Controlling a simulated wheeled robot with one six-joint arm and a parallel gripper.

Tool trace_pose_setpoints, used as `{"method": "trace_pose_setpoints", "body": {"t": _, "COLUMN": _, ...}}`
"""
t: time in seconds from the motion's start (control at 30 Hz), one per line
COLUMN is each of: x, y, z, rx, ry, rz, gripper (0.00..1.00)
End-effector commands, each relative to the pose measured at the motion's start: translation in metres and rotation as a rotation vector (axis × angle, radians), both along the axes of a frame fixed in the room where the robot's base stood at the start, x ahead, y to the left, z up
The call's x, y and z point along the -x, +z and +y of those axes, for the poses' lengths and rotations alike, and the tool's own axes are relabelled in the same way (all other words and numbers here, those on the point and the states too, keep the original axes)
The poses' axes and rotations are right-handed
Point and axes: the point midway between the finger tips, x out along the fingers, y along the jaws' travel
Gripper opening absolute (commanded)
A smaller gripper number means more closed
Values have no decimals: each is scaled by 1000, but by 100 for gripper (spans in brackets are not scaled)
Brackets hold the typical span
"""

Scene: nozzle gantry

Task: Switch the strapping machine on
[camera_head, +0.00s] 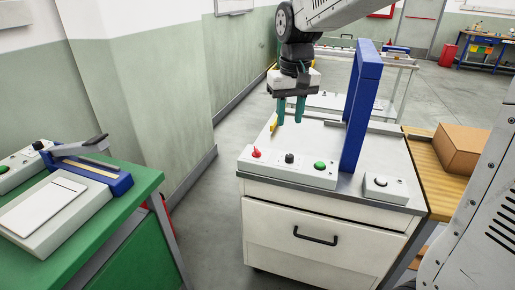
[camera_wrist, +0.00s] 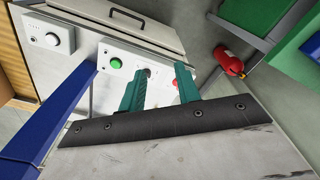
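The strapping machine is a white cabinet (camera_head: 315,232) with a blue arch (camera_head: 360,110) over its top. Its sloped front panel (camera_head: 270,170) carries a red switch (camera_head: 256,153), a black knob (camera_head: 290,158) and a green button (camera_head: 320,166). In the wrist view the green button (camera_wrist: 115,63) and black knob (camera_wrist: 146,72) show beyond the fingers; the red switch (camera_wrist: 175,82) is partly hidden by one finger.
A wooden table with a cardboard box (camera_head: 465,148) is at the right. The blue arch rises close to the right of my gripper. A red extinguisher (camera_wrist: 228,62) shows in the wrist view.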

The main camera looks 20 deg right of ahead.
Motion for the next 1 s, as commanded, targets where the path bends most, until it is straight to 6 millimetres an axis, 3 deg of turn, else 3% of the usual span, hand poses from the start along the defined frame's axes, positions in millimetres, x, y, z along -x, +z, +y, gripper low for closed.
{"method": "trace_pose_setpoints", "body": {"t": 0.03, "x": -28, "y": -13, "z": 2, "rx": 0, "ry": -1, "rz": 13, "gripper": 33}}
{"method": "trace_pose_setpoints", "body": {"t": 0.2, "x": -109, "y": -58, "z": 8, "rx": -1, "ry": -4, "rz": 32, "gripper": 33}}
{"method": "trace_pose_setpoints", "body": {"t": 0.4, "x": -177, "y": -116, "z": 16, "rx": -1, "ry": -5, "rz": 48, "gripper": 33}}
{"method": "trace_pose_setpoints", "body": {"t": 0.6, "x": -205, "y": -149, "z": 19, "rx": 0, "ry": -7, "rz": 54, "gripper": 33}}
{"method": "trace_pose_setpoints", "body": {"t": 0.77, "x": -209, "y": -165, "z": 19, "rx": 0, "ry": -8, "rz": 56, "gripper": 33}}
{"method": "trace_pose_setpoints", "body": {"t": 1.0, "x": -208, "y": -203, "z": 19, "rx": 0, "ry": -8, "rz": 57, "gripper": 33}}
